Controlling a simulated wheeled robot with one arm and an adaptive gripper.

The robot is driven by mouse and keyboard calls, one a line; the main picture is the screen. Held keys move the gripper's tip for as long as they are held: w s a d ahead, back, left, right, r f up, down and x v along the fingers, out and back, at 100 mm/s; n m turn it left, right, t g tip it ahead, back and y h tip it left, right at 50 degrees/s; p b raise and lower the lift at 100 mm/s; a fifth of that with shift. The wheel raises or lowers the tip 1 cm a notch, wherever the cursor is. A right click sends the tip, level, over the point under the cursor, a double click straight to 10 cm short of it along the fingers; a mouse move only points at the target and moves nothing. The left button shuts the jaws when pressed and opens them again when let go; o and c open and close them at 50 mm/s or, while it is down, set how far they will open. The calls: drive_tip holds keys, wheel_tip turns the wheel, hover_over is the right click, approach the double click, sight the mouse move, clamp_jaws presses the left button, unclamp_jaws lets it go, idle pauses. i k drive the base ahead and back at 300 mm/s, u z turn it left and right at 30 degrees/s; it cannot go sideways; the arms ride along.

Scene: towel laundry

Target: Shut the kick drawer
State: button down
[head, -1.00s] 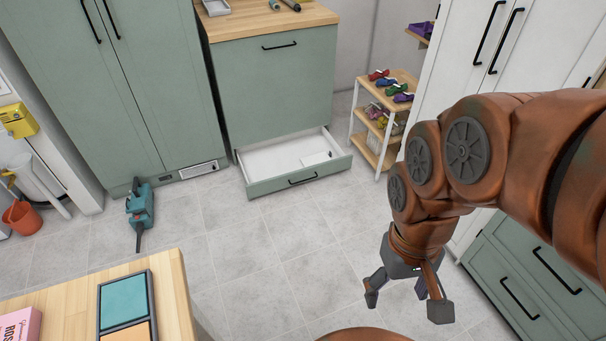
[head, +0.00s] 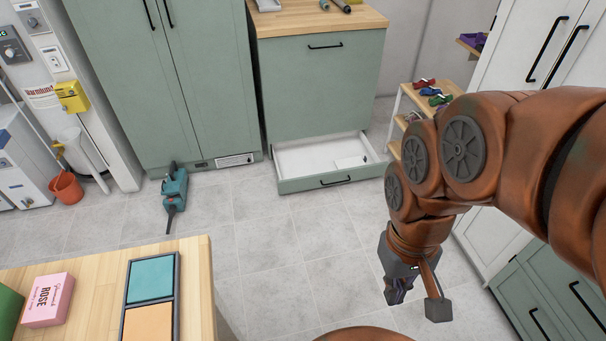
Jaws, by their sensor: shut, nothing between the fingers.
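The kick drawer (head: 298,185) is pulled out at floor level under the green cabinet (head: 315,90). Its green front has a black bar handle (head: 336,181), and its white inside is visible. A small pale item (head: 350,162) lies inside toward the right. My gripper (head: 414,299) hangs over the floor, nearer to me and to the right of the drawer, well apart from it. It is shut and holds nothing. My arm hides part of the floor and shelf on the right.
A teal tool (head: 174,187) lies on the floor left of the drawer. A wooden table (head: 195,290) fills the near left. A small shelf (head: 398,105) stands right of the cabinet. Tiled floor (head: 270,245) in front of the drawer is clear.

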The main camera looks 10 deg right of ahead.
sight(304, 164)
drive_tip(key=i, duration=2.25)
drive_tip(key=u, duration=2.8)
drive_tip(key=i, duration=1.7)
drive_tip(key=z, duration=3.15)
